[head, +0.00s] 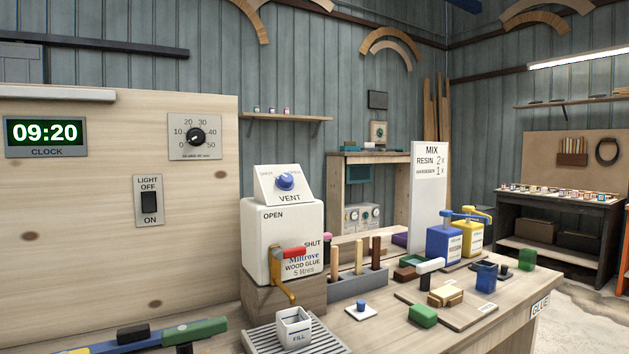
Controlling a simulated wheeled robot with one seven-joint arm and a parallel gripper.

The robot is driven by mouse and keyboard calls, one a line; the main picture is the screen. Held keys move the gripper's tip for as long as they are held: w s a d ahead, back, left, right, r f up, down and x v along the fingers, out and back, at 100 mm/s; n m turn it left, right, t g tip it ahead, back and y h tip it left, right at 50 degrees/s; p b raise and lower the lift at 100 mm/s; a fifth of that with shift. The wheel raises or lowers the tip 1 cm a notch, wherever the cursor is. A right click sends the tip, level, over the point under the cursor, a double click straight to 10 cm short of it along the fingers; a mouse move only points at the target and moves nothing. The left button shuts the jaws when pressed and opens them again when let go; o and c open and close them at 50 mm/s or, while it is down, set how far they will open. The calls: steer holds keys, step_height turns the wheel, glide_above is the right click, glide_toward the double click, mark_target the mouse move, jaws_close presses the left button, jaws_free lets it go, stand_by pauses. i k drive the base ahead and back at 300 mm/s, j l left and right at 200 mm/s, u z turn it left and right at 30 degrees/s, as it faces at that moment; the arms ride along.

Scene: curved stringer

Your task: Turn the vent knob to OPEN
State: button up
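The vent knob (286,181) is a small blue round knob on a sloped white panel marked VENT (289,198). The panel sits on top of a white wood glue container (263,226). Small faint lettering stands on either side of the knob, too small to read surely. A pale mark shows on the knob, but I cannot tell its exact direction. The container's front also carries the words OPEN and SHUT, beside a red-handled tap lever (288,253) with a yellow spout. My gripper is not in view.
A white FILL cup (294,328) stands on a slatted tray (259,342) below the spout. A rack of wooden sticks (358,282), blue and yellow pump bottles (443,245) and a MIX sign (428,200) stand to the right. A wooden panel (80,200) with clock, dial and switch rises left.

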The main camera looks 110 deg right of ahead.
mark_target(285, 182)
steer(key=k+l+z, duration=0.2)
steer(key=z, duration=0.25)
steer(key=k+l+z, duration=0.3)
steer(key=z, duration=0.2)
